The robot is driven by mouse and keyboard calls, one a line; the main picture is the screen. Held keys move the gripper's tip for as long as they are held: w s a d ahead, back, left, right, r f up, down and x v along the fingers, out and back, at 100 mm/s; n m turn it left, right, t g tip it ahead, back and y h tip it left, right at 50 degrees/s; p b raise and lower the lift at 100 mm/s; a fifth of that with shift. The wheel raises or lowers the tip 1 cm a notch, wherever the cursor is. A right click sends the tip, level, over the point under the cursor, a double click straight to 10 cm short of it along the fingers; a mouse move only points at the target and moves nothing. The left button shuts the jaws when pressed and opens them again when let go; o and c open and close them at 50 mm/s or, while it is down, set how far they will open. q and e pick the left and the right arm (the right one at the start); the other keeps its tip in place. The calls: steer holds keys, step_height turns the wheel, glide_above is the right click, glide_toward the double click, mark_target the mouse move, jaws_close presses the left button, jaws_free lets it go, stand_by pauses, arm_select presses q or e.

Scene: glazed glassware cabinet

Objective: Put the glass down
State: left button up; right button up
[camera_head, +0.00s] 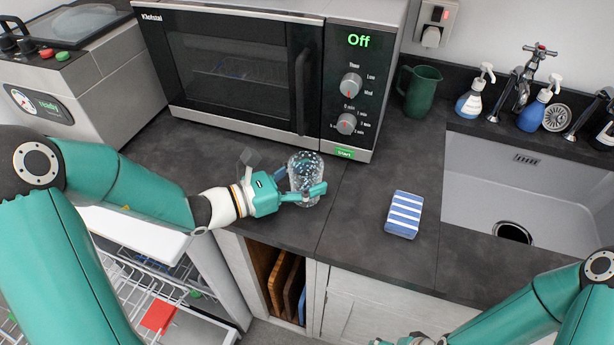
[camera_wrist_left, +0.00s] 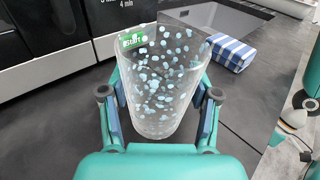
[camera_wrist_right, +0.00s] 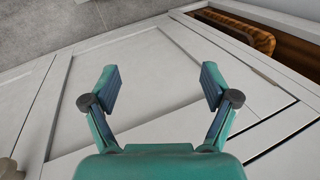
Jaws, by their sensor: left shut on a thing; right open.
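A clear glass with pale blue dots (camera_head: 305,172) is upright at the dark countertop (camera_head: 350,215), in front of the microwave's right side. My left gripper (camera_head: 303,193) is shut on the glass from the left, a finger on each side of it. The left wrist view shows the glass (camera_wrist_left: 163,85) between both fingers, with its open rim up. I cannot tell whether its base touches the counter. My right gripper (camera_wrist_right: 160,90) is open and empty in front of a pale cabinet door (camera_wrist_right: 150,75).
A microwave (camera_head: 235,65) reading Off stands behind the glass. A blue-and-white striped sponge (camera_head: 404,214) lies to the right, before the sink (camera_head: 530,190). A green jug (camera_head: 419,90) stands farther back. An open dishwasher (camera_head: 150,275) is below left. Counter between glass and sponge is clear.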

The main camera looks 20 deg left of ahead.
arm_select(q)
steer(key=o, duration=1.3)
steer(key=b+v, duration=0.1)
steer(key=v, duration=1.1)
steer(key=shift+r, duration=0.1)
